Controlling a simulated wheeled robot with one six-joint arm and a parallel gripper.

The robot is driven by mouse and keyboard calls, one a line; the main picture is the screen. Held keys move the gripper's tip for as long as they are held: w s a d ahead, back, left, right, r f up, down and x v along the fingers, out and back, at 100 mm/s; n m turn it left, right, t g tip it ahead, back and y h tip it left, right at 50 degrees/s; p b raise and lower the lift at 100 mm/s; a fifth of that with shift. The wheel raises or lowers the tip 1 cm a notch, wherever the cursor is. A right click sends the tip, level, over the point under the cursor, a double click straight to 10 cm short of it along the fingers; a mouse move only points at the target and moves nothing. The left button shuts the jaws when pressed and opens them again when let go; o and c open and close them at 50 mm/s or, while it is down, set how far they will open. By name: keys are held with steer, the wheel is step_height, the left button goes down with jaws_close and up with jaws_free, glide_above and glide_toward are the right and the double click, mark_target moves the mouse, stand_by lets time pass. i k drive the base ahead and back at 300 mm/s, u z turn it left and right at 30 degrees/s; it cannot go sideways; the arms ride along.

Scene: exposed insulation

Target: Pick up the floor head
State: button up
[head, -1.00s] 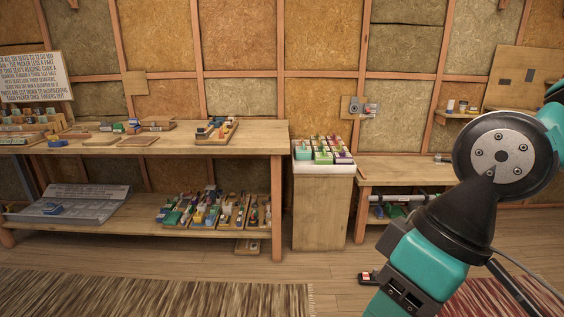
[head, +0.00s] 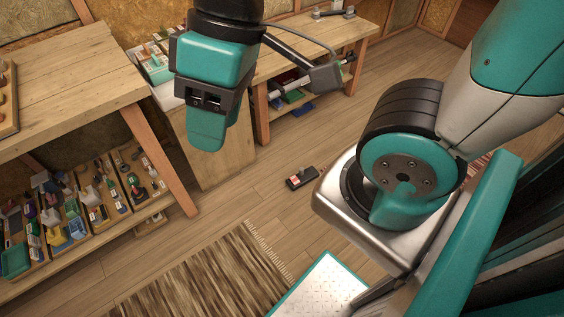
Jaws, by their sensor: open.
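The floor head (head: 302,178) appears to be the small flat dark piece with a reddish patch at one end and a short upright stub. It lies on the wooden floor, in front of the low bench. My gripper (head: 207,138) hangs at the upper middle of the head view, above and left of the floor head in the picture and well apart from it. It is open, seen side-on, with one teal finger pointing down. Nothing shows in its grip. The other finger is hidden.
A workbench (head: 75,85) with a loaded lower shelf stands at left. A wooden cabinet (head: 215,150) and a low bench (head: 318,42) stand behind. A striped rug (head: 205,275) lies in front. The floor around the floor head is clear.

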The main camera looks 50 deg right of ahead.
mark_target(305, 176)
steer(key=i, duration=0.75)
steer(key=z, duration=3.7)
steer(key=k, duration=1.4)
steer(key=u, duration=1.1)
steer(key=i, duration=1.65)
